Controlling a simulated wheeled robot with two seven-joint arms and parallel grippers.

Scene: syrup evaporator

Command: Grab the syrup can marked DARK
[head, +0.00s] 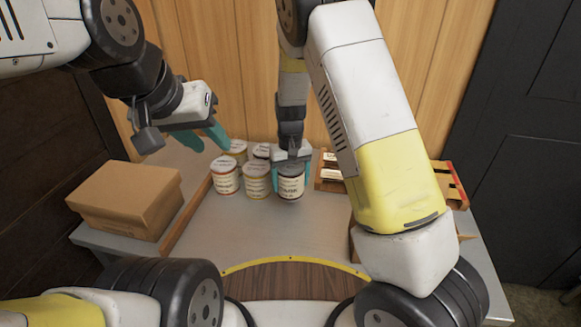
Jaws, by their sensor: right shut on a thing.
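The syrup can marked DARK (291,187) has a dark lid and a white label whose print seems to read DARK. It stands upright at the front right of a group of cans. My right gripper (291,175) comes down over it from above, with its teal fingers on either side, shut on the can. I cannot tell whether the can's base touches the table. My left gripper (207,137) is above and left of the cans, its teal fingers apart and holding nothing.
A cardboard box (127,198) sits on the grey table (235,232) at left. A wooden rack (328,183) stands at right, partly behind my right arm.

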